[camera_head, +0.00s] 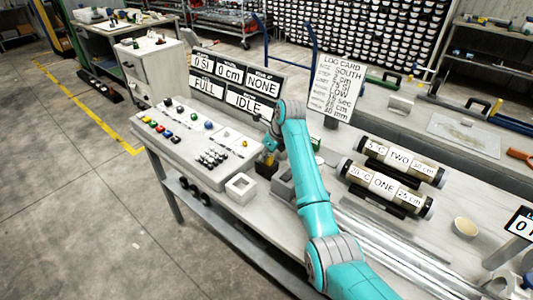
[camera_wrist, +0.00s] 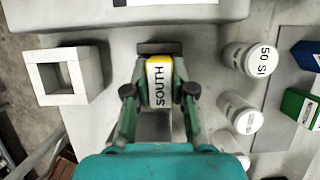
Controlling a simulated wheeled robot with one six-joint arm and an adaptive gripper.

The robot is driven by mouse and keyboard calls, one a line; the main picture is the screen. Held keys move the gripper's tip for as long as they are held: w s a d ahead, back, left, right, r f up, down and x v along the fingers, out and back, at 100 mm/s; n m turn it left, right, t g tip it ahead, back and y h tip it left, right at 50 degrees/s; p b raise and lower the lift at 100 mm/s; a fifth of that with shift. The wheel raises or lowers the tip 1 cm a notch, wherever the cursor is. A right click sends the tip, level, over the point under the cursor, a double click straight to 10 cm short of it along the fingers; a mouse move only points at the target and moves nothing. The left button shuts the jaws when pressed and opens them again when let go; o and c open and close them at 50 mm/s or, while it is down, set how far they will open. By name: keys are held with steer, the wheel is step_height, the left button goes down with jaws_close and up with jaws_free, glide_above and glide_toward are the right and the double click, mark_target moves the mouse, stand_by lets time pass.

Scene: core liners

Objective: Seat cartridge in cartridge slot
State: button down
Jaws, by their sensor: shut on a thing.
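The cartridge (camera_wrist: 159,80) is a white block with a yellow end, labelled SOUTH, in the middle of the wrist view. My gripper (camera_wrist: 160,90) is shut on it, one finger on each side. In the head view my gripper (camera_head: 270,150) is over the bench, beside the right end of the control panel, with a bit of yellow showing at its tip. A dark block (camera_head: 265,169) shows just below it. A dark grey edge (camera_wrist: 159,48) shows behind the cartridge's yellow end in the wrist view. I cannot tell whether this is the cartridge slot or whether the cartridge touches it.
A white open square frame (camera_wrist: 96,76) stands left of my gripper; it also shows in the head view (camera_head: 241,188). White-capped cylinders (camera_wrist: 240,57) stand close on the right, with blue and green (camera_wrist: 298,104) boxes beyond. Labelled core tubes (camera_head: 388,188) lie right of my arm.

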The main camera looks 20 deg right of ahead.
steer(key=shift+f, duration=0.4)
steer(key=c, duration=0.9)
jaws_free()
steer(key=v, duration=1.2)
